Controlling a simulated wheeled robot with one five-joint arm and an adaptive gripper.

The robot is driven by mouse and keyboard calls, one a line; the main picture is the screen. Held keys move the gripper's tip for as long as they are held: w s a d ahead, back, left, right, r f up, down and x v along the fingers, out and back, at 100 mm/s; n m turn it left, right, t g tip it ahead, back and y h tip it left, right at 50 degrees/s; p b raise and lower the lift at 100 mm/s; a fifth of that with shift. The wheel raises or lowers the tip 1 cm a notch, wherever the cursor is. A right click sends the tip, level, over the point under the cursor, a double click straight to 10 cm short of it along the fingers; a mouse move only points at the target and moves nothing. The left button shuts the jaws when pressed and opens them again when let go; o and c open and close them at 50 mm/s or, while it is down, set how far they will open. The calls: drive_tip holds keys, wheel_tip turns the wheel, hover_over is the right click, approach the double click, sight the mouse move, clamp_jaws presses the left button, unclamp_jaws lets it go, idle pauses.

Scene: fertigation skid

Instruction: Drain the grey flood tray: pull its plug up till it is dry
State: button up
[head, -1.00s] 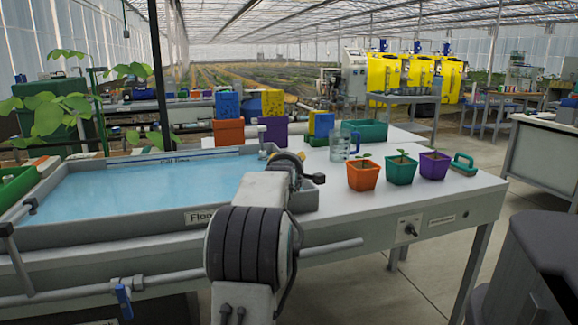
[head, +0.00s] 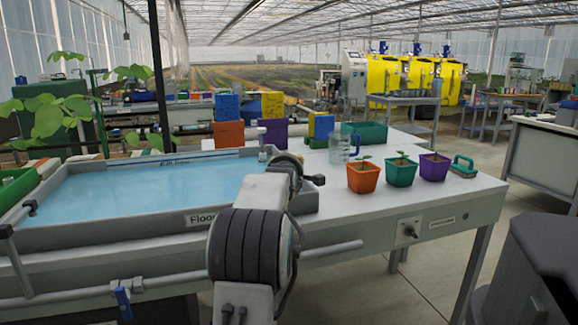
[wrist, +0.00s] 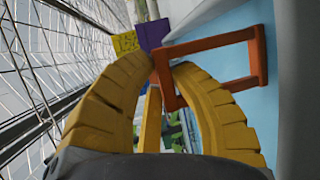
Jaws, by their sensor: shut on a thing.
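The grey flood tray (head: 150,237) stands at the left in the head view, with pale blue water (head: 150,188) in it and a fill-line label on its back wall. In the wrist view my gripper (wrist: 162,66) has yellow ribbed fingers closed at the corner of an orange-red, frame-shaped handle (wrist: 215,42), which I take for the plug's pull. Blue water shows beside the handle. The plug's lower part and the drain are hidden. In the head view my own arm hides the fingers and the handle.
Orange, teal and purple plant pots (head: 363,178) stand on the white bench right of the tray, near a clear jug (head: 339,149) and a teal-handled brush (head: 463,166). A pipe with a blue valve (head: 123,303) runs along the front. Floor at the right is partly clear.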

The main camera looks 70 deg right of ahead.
clamp_jaws()
drive_tip(key=shift+r+p, duration=1)
drive_tip(key=shift+r, duration=0.8)
drive_tip(key=o, duration=0.8)
unclamp_jaws()
drive_tip(key=shift+o, duration=0.2)
drive_tip(key=shift+f, duration=0.1)
drive_tip(key=v, duration=1.2)
